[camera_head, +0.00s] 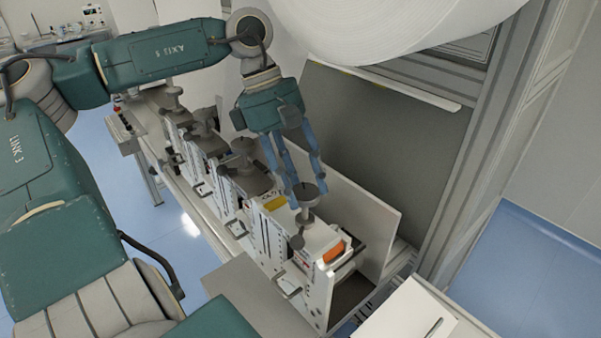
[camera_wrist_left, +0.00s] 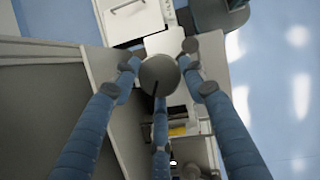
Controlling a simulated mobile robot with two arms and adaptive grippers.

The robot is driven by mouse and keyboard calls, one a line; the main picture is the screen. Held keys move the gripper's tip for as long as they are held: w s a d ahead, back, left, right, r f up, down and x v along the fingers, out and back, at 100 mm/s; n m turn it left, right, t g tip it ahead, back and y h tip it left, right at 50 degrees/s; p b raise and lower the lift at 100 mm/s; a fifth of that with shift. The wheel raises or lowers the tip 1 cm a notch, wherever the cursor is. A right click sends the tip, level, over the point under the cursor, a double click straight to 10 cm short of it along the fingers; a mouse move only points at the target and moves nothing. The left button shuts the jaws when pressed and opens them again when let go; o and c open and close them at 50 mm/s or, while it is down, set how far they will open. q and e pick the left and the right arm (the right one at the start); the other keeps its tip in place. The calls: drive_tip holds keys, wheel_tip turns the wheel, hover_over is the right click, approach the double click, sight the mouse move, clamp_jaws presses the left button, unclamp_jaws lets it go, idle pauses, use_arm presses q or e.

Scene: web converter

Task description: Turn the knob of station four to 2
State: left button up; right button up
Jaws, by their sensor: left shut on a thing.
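A row of stations with grey knobs runs from the back left toward the front. The nearest station (camera_head: 318,252), a white box with an orange panel, stands at the front end; I cannot read a number on it. Its round grey knob (camera_head: 308,197) is on top. My left gripper (camera_head: 308,187) is shut on this knob from above, its blue fingers around the rim. In the left wrist view the knob disc (camera_wrist_left: 160,74) with a dark line sits between the three fingers. I cannot read any scale marks. My right gripper is not in view.
Other stations with grey knobs (camera_head: 244,147) stand close behind in the row. A large white roll (camera_head: 390,25) hangs above. A light upright panel (camera_head: 365,212) is right beside the held knob. Blue floor (camera_head: 540,270) is clear at the right.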

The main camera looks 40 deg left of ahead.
use_arm(q)
drive_tip(key=o, duration=1.1)
drive_tip(key=shift+w+d, duration=0.1)
drive_tip(key=shift+o, duration=0.2)
drive_tip(key=v, duration=1.2)
drive_tip(key=shift+d, duration=0.1)
